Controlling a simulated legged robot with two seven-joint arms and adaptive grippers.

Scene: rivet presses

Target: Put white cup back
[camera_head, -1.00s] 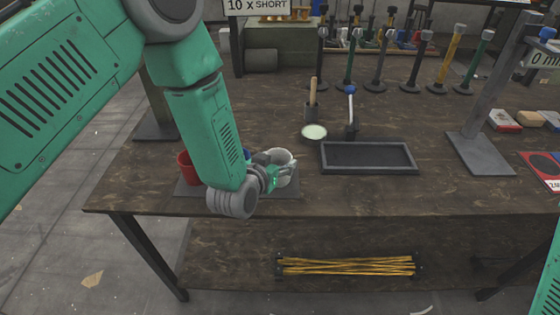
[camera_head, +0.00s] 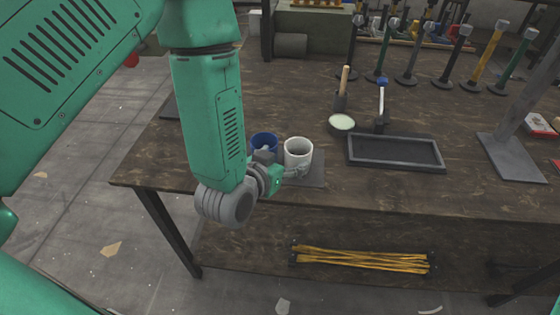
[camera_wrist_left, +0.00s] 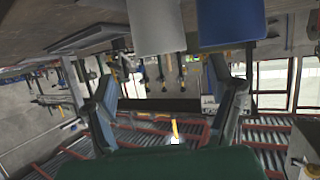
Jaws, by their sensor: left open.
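The white cup (camera_head: 298,152) stands upright on a grey mat (camera_head: 315,180) near the table's front edge. A blue cup (camera_head: 264,141) stands just left of it, partly covered by my left gripper. My left gripper (camera_head: 286,173) is open at the near side of the white cup, with a finger in front of its lower side; I cannot tell if they touch. In the left wrist view, the picture is upside down. The white cup (camera_wrist_left: 155,28) and blue cup (camera_wrist_left: 230,22) show at the top, beyond the open left gripper (camera_wrist_left: 168,92), with nothing seen between its fingers. My right gripper is out of view.
A dark tray (camera_head: 350,158) lies right of the cups. Behind it are a small pale-green-topped dish (camera_head: 341,123) and a stand (camera_head: 381,115). Several hammers (camera_head: 408,65) stand in a row behind. A metal post base (camera_head: 512,160) is at the right. Yellow rods (camera_head: 360,260) lie on the lower shelf.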

